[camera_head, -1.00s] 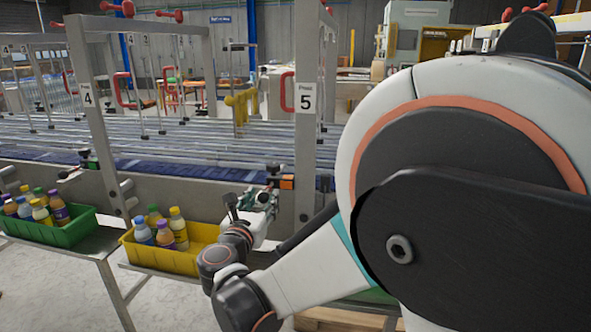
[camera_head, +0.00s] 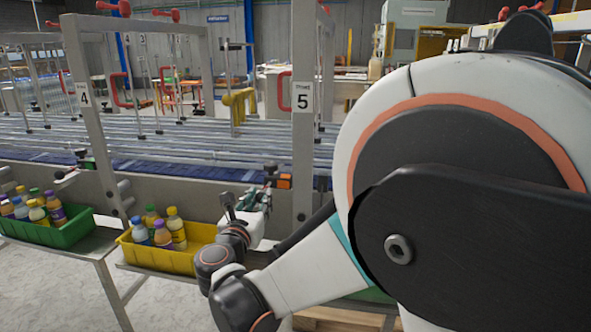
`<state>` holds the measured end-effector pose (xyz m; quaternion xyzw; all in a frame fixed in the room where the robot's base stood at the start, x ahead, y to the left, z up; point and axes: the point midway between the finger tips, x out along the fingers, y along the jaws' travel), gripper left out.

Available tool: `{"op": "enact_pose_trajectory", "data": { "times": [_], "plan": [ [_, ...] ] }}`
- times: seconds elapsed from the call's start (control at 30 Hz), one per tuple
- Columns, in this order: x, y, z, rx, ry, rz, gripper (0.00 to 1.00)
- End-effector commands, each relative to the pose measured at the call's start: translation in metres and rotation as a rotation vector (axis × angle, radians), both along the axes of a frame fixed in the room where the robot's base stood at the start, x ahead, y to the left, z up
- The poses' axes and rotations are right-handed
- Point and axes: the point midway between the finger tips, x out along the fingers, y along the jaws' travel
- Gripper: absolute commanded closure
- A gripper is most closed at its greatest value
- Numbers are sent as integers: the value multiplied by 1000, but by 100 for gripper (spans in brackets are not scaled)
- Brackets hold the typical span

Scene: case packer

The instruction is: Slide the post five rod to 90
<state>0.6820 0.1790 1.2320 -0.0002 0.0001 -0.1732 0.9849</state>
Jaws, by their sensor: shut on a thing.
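The post five (camera_head: 303,130) is a grey upright with a white label reading 5, right of the picture's middle. My gripper (camera_head: 268,177) is at the rail just left of this post, beside a small orange block (camera_head: 284,182) on the rail. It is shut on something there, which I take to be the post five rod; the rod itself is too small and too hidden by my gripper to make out. No scale reading is legible. My arm and its large round joint cover the right side of the view.
A yellow bin (camera_head: 126,248) with several bottles stands below the rail, left of my wrist. A green bin (camera_head: 85,232) with several bottles is farther left. The post four (camera_head: 88,120) rises at left. The conveyor rollers (camera_head: 200,138) run behind the rail.

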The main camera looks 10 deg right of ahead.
Motion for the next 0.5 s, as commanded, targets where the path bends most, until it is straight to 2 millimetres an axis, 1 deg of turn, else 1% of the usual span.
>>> {"op": "enact_pose_trajectory", "data": {
  "times": [0.5],
  "plan": [
    [-10,4,0,1,1,1,96]
  ]
}}
